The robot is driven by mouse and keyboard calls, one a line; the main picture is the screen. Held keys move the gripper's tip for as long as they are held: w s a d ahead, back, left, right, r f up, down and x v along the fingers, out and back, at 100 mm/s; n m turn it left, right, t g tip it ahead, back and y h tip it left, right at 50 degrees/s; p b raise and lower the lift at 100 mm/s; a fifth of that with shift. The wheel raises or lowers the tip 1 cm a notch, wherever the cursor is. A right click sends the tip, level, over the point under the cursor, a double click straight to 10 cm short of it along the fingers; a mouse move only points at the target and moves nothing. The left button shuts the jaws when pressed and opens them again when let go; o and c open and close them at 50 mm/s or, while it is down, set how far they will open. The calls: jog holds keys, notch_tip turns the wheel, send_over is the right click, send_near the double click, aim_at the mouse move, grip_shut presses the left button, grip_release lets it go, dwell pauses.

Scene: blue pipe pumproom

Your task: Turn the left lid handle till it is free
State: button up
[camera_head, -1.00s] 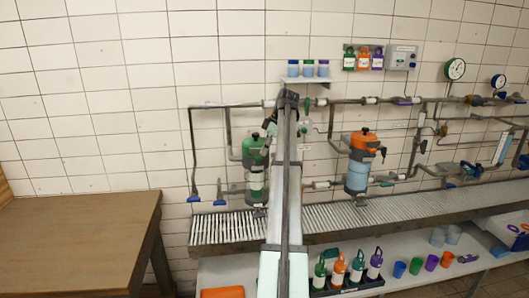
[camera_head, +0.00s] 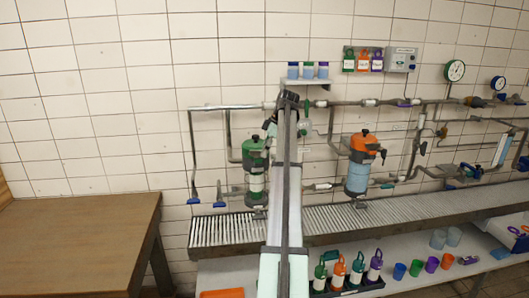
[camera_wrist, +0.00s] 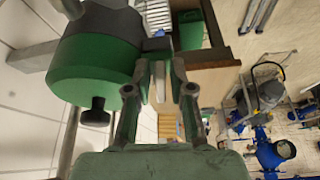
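The left canister (camera_head: 255,172) stands on the wall pipework in the head view, with a green lid (camera_head: 255,152) on top. My arm covers its right side. In the wrist view the green lid (camera_wrist: 95,68) fills the upper left, and its black handle knob (camera_wrist: 95,112) points down in the picture. My gripper (camera_wrist: 160,75) is to the right of the lid and knob, with a gap between its fingers and nothing seen held. The left finger overlaps the lid's edge in the picture; contact cannot be told. My gripper is mostly hidden in the head view.
A second canister with an orange lid (camera_head: 364,146) stands to the right. A grey slatted ledge (camera_head: 230,230) runs below both. A brown table (camera_head: 75,240) stands at left. Several coloured bottles and cups sit on the low shelf (camera_head: 410,285). Pipes (camera_head: 230,107) run above the canisters.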

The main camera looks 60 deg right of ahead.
jog(key=v, duration=0.7)
jog(key=shift+s+d, duration=0.1)
